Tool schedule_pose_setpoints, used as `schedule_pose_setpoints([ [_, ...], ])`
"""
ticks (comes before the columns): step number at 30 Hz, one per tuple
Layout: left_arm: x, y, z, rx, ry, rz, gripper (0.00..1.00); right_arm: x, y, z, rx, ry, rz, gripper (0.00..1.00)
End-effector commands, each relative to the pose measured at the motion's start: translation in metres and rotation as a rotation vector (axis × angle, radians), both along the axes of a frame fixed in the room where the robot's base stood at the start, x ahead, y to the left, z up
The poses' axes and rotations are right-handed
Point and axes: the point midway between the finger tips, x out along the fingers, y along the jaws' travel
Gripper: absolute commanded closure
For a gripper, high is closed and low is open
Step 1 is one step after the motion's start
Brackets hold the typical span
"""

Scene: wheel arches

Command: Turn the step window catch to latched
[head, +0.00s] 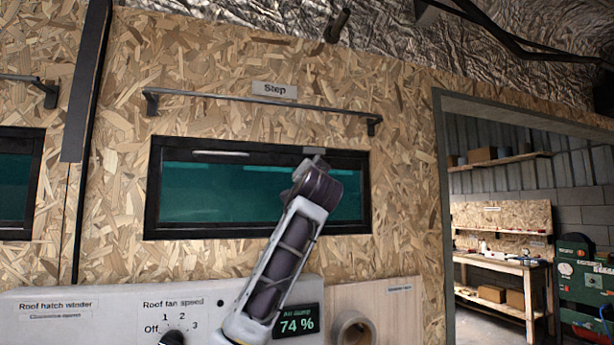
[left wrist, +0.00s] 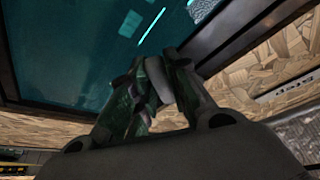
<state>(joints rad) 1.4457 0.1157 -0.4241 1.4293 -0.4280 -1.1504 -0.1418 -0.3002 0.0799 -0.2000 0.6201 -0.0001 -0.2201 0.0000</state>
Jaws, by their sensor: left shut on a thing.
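The step window (head: 215,198) is a dark-framed teal pane under the "Step" sign (head: 275,89). My left gripper (left wrist: 156,78) is at the upper right of the window, its fingers closed around a small grey piece, which looks like the catch (left wrist: 158,88). In the head view a small light-grey end of the catch (head: 314,151) shows at the top frame, just above my wrist. My wrist hides the fingers and most of the catch there, so its exact angle cannot be told. My right gripper is not in view.
A light flat bar (head: 220,153) lies along the window's top frame. A dark rail (head: 262,104) runs above the window. A doorway at right opens to a workshop with a bench (head: 500,270).

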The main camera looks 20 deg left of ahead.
Motion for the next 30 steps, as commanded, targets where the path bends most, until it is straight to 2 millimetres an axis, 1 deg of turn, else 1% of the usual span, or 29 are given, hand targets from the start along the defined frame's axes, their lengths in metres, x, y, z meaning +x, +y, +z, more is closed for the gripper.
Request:
schedule_pose_setpoints([
  [1, 0.002, -0.003, -0.006, -0.029, -0.012, -0.002, 1.0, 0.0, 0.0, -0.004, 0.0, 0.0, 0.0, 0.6],
  [12, 0.008, -0.01, -0.009, -0.234, -0.15, 0.0, 1.0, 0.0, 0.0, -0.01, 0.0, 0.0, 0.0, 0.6],
  [21, 0.012, -0.016, -0.01, -0.387, -0.252, 0.0, 1.0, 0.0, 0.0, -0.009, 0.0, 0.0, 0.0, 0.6],
  [30, 0.014, -0.02, -0.01, -0.498, -0.33, 0.0, 1.0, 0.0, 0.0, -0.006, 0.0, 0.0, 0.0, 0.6],
])
